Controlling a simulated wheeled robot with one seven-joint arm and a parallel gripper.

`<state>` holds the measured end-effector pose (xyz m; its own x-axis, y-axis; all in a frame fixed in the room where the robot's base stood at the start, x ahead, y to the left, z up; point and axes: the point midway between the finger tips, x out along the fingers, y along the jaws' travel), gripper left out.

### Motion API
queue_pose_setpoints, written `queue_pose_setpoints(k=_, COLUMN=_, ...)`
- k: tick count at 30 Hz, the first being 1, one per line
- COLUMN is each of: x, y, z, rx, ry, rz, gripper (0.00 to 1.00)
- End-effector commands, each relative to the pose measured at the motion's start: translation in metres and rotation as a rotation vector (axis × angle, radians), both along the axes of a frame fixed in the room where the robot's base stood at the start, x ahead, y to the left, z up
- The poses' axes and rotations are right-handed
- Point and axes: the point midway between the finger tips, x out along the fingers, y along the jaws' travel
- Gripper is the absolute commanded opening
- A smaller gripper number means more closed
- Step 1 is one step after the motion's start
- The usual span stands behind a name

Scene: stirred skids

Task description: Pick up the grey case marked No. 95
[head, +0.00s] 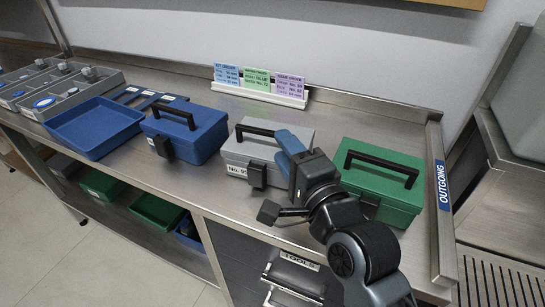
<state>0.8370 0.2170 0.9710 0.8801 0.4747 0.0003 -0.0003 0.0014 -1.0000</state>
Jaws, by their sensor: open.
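The grey case (232,150) stands upright on the steel bench, with a black handle on its lid and a black latch in front. Its white label reads "No. 9" and a last digit that is hard to read beside the latch. My gripper (290,143) is open, at the right side of the grey case near the handle's right end. It hides part of the lid and right side. I cannot tell whether it touches the case. Nothing shows held in it.
A green case (401,172) stands close to the right, partly behind my arm. A blue case (207,134) is to the left, then a blue tray (93,151). A card holder (262,95) stands behind. A raised rim marked OUTGOING (442,185) bounds the bench's right end.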

Motion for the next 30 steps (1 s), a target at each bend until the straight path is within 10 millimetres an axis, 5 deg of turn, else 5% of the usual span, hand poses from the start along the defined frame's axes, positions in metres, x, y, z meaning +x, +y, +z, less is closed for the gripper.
queue_pose_setpoints(k=7, x=0.030, y=0.017, z=0.001, rx=-0.002, ry=-0.001, rz=0.000, gripper=0.41)
queue_pose_setpoints(k=17, x=0.036, y=0.019, z=0.000, rx=-0.002, ry=-0.001, rz=-0.001, gripper=0.41)
queue_pose_setpoints(k=30, x=0.035, y=0.019, z=0.000, rx=-0.002, ry=-0.001, rz=-0.001, gripper=0.00)
